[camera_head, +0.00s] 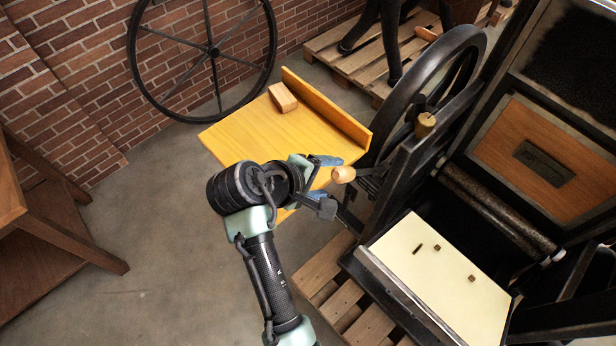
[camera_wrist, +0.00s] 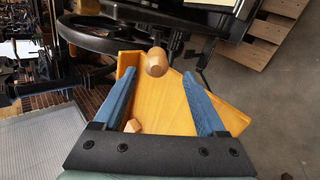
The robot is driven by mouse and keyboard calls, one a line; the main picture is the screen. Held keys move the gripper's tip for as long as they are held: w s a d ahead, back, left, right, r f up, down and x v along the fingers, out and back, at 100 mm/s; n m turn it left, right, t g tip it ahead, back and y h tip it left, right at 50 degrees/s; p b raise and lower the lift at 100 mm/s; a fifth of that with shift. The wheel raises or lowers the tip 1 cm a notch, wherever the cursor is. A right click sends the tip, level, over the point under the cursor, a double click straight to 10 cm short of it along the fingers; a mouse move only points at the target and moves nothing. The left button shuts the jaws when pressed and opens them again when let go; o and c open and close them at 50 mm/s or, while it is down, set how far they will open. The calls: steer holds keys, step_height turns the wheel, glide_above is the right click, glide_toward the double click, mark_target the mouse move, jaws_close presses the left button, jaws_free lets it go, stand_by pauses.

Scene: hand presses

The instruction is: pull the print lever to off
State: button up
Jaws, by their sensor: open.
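The print lever has a pale wooden knob (camera_head: 343,174) on a dark rod that runs to the side of the black press. My gripper (camera_head: 328,184) is open just left of the knob, with its fingers pointing at it. In the wrist view, the knob (camera_wrist: 156,63) shows between the tips of my blue fingers (camera_wrist: 159,66), touching neither in the picture. Whether it lies between the tips or slightly beyond them is hard to tell. The rod is partly hidden behind the knob in the wrist view.
A yellow wooden board (camera_head: 265,130) with a raised edge and a small wooden block (camera_head: 283,97) lies below and behind my gripper. The press has a large dark wheel (camera_head: 440,85), a second wooden knob (camera_head: 425,125) and a cream bed (camera_head: 440,280).

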steer(key=v, duration=0.7)
steer(key=shift+s+a+r, duration=0.15)
